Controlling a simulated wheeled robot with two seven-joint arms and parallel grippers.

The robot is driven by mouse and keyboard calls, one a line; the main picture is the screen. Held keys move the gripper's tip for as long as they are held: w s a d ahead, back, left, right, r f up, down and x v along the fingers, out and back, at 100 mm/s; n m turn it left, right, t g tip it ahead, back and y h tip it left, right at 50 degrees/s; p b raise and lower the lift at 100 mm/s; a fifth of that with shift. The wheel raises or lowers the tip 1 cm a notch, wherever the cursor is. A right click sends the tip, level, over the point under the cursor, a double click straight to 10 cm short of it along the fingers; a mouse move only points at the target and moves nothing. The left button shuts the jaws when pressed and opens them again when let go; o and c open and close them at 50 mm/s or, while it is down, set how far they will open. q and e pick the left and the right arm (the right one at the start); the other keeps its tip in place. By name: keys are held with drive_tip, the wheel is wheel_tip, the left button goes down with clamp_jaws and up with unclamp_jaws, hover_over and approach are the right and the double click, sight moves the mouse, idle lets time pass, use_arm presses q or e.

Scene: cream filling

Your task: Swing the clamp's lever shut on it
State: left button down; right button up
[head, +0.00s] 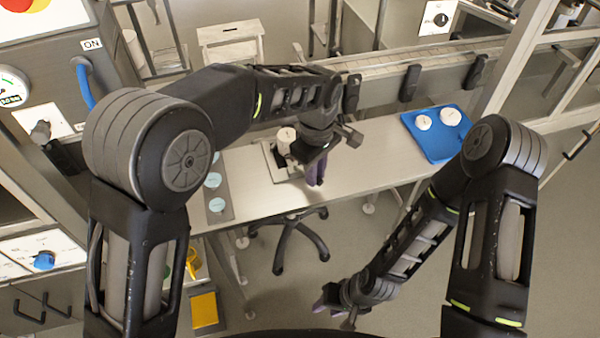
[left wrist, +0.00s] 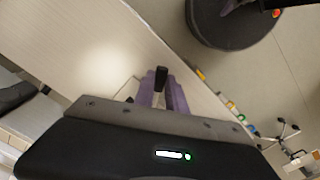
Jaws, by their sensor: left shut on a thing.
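A white cylindrical jar (head: 287,138) stands upright on the clamp's pale base (head: 270,163), near the left part of the work table. My left gripper (head: 316,172) is just right of the jar, its purple fingers pointing down near the table's front edge. In the left wrist view, my left gripper (left wrist: 163,92) is shut on the black handle of the clamp's lever (left wrist: 160,77), which sticks out between the fingers. The gripper body hides much of the clamp. My right gripper (head: 322,303) hangs low in front of the table; its finger opening cannot be made out.
A blue tray (head: 436,152) with two white round items lies at the table's right. A grey strip with several pale blue discs (head: 214,180) lies at the left. A conveyor (head: 430,72) runs behind the table. A stool base (head: 290,240) stands below in front.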

use_arm(q)
drive_tip(key=shift+w+d+n, duration=0.15)
drive_tip(key=shift+w+n, duration=0.1)
drive_tip(key=shift+n, duration=0.25)
drive_tip(key=c, duration=1.4)
unclamp_jaws()
drive_tip(key=shift+o, duration=0.2)
wheel_tip(320, 180, up, 8)
drive_tip(key=shift+f+b, duration=0.1)
drive_tip(key=shift+b, duration=0.4)
drive_tip(key=shift+s, duration=0.1)
